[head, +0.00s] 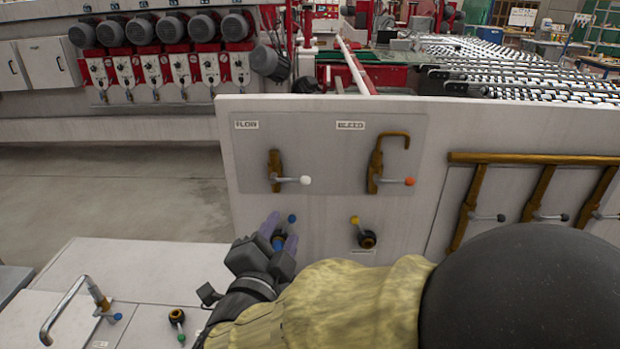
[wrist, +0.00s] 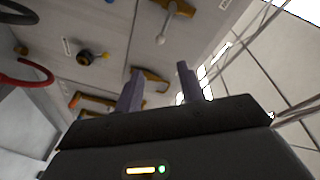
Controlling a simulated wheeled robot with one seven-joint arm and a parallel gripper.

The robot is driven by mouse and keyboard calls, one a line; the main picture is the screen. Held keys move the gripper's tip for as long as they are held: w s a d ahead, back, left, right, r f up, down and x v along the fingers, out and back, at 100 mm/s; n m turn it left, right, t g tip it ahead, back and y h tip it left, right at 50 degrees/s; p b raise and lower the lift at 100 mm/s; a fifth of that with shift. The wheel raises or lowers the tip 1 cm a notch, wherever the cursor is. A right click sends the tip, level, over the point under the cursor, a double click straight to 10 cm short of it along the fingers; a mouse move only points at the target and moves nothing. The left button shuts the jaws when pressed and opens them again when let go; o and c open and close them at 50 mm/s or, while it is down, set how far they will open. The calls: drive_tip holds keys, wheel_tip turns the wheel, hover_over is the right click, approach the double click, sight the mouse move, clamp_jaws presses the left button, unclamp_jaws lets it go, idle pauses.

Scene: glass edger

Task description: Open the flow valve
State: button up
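The FLOW label (head: 246,125) is at the upper left of a grey plate on the white panel. Below it is a brass valve (head: 274,170) with a lever ending in a white ball (head: 306,180); the lever points right, roughly level. My gripper (head: 280,234) is below this valve, in front of the panel, apart from the lever. Its two fingers are spread with nothing between them. In the wrist view my gripper (wrist: 160,88) also shows open and empty. A lever with a pale ball (wrist: 160,40) on a brass fitting shows beyond the fingers there.
To the right is a bent brass pipe valve with an orange-tipped lever (head: 409,181). More brass pipes with levers (head: 540,193) line the right. A bent metal handle (head: 62,308) stands lower left.

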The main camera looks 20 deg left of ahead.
sight(303, 183)
drive_tip(key=w+p, duration=0.2)
drive_tip(key=w, duration=0.3)
drive_tip(key=w+p, duration=0.2)
drive_tip(key=w, duration=0.4)
drive_tip(key=w+p, duration=0.2)
drive_tip(key=w, duration=0.4)
drive_tip(key=shift+w+a, duration=0.15)
drive_tip(key=shift+a, duration=0.2)
